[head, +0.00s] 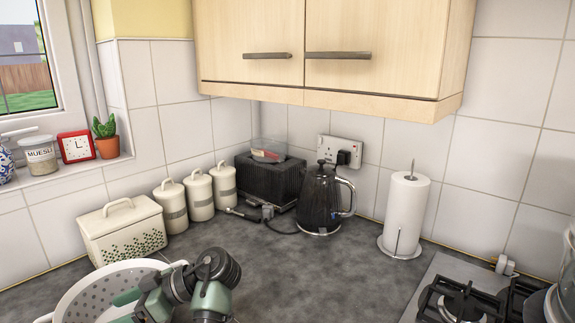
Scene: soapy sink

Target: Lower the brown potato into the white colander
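The white colander (77,296), with small round holes, stands on the grey worktop at the lower left and is cut off by the bottom edge. A green and black part of my arm, probably the left, reaches over its right side. A pale green piece at its end lies over the inside of the bowl. I cannot make out fingertips there, nor whether that gripper is open, shut or holding anything. My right gripper is not in view. No brown potato shows; the colander's lower inside is hidden by my arm and the frame edge.
A cream lidded bin (123,232) stands behind the colander, with three white canisters (199,194) beside it. A black toaster (271,182), kettle (319,201) and paper roll (405,214) line the back. A gas hob (465,301) is at right. The middle worktop is clear.

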